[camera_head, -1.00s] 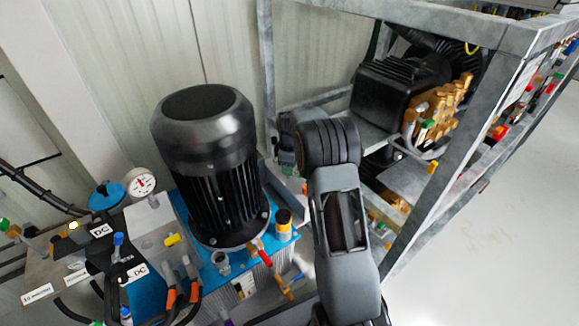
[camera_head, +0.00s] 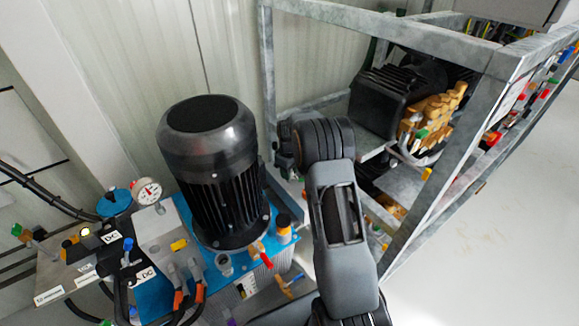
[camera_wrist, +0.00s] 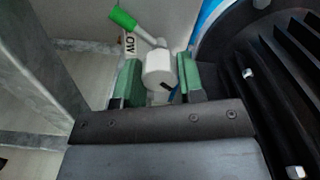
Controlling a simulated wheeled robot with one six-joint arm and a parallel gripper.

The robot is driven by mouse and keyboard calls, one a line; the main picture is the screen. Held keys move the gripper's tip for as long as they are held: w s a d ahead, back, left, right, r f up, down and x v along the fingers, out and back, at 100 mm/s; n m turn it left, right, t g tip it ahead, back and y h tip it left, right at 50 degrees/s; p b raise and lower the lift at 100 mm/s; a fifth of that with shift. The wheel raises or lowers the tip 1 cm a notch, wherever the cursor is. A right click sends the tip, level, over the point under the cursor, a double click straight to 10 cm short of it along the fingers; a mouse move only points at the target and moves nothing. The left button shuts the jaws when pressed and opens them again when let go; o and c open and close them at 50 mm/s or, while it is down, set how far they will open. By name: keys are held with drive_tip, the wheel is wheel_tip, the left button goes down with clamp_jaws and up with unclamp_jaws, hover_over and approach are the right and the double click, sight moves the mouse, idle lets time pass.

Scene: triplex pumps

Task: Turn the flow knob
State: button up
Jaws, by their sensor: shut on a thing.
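In the wrist view, the white flow knob (camera_wrist: 158,69) is a short cylinder with a small dark mark low on its face. My gripper (camera_wrist: 156,80) has green finger pads on both sides of it and is shut on the knob. A label ending in "OW" (camera_wrist: 129,45) shows just left of the knob. A lever with a green tip (camera_wrist: 122,18) reaches toward the knob from above left. In the head view, my arm's wrist stands in front of the frame beside the motor, and the knob and fingertips are hidden.
A large black finned motor (camera_head: 212,165) stands close beside my arm on a blue base. It also fills the wrist view's right side (camera_wrist: 275,90). A grey metal frame (camera_head: 440,170) with a pump stands right. A pressure gauge (camera_head: 146,190) is at left.

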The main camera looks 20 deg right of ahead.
drive_tip(key=m+p, duration=0.2)
drive_tip(key=m, duration=0.2)
drive_tip(key=shift+r+p, duration=0.15)
drive_tip(key=shift+p, duration=0.25)
drive_tip(key=shift+m+p, duration=0.9)
drive_tip(key=shift+m, duration=1.6)
drive_tip(key=o, duration=0.9)
wheel_tip(320, 180, up, 14)
drive_tip(key=p, duration=0.3)
drive_tip(key=shift+f+p, duration=0.2)
drive_tip(key=shift+p, duration=0.2)
